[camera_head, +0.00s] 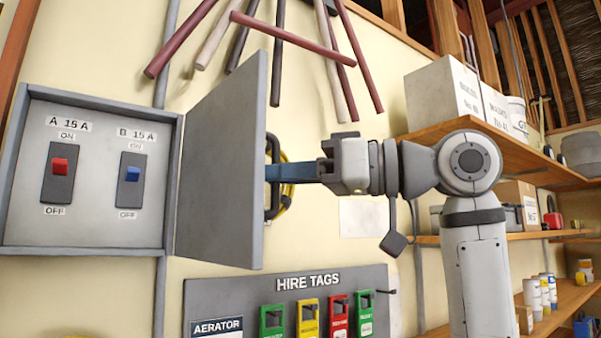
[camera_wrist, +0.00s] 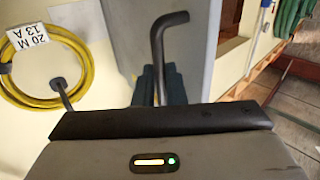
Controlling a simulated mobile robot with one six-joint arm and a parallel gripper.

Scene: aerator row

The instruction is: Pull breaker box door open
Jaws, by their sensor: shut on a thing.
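The grey breaker box (camera_head: 85,250) is on the wall at the left in the head view. Its door (camera_head: 222,150) stands swung open, hinged on the box's right side and sticking out from the wall. Inside show a red switch (camera_head: 60,167) marked A 15 A and a blue switch (camera_head: 133,174) marked B 15 A. My gripper (camera_head: 275,173) is shut on the dark door handle (camera_head: 273,205) on the door's outer face. In the wrist view the black handle (camera_wrist: 168,45) rises from between the blue fingers (camera_wrist: 160,85); the fingertips are partly hidden by the gripper body.
Below hangs a HIRE TAGS board (camera_head: 235,290) with several coloured tags. A yellow cable coil (camera_wrist: 25,60) hangs on the wall behind the door. Shelves (camera_head: 540,170) with boxes stand at the right. Several rods (camera_head: 290,40) hang above.

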